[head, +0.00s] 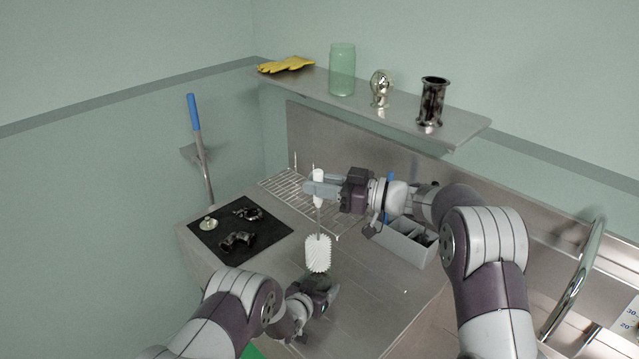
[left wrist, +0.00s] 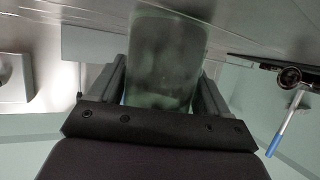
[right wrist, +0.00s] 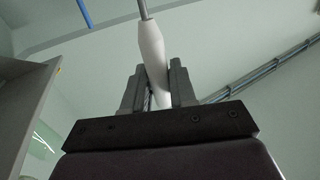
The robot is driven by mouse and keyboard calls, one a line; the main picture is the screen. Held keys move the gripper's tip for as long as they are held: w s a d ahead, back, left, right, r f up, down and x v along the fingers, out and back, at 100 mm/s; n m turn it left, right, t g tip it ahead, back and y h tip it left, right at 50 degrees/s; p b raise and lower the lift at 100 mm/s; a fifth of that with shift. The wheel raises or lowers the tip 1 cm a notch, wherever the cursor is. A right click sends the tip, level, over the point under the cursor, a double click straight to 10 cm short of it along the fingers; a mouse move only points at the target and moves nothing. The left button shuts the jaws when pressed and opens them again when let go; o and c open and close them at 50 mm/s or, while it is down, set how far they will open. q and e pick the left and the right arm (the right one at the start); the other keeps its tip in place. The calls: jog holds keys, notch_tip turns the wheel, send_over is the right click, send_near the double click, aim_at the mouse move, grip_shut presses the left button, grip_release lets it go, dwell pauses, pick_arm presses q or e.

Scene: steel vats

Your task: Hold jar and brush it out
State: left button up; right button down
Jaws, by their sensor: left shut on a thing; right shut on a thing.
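My right gripper (head: 314,189) is shut on the white handle of a brush (head: 318,253). The brush hangs upright, with its white bristle head pointing down; the handle (right wrist: 153,45) also shows between the fingers in the right wrist view. My left gripper (head: 324,290) is low at the front of the steel counter. In the left wrist view its fingers are shut on a translucent green jar (left wrist: 165,60). In the head view the held jar is mostly hidden by the gripper. The bristle head shows just above the left gripper, apparently outside the jar.
A black mat (head: 270,240) with dark fittings lies left on the counter. A grey bin (head: 408,245) stands behind my right arm. The wall shelf (head: 460,128) holds yellow gloves (head: 286,65), another green jar (head: 342,70) and metal fittings. A curved tap (head: 575,285) is at right.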

aim_at(320, 241)
jog(key=shift+f, duration=0.1)
jog(key=shift+f, duration=6.05)
jog(key=shift+r, duration=0.15)
dwell(0.5)
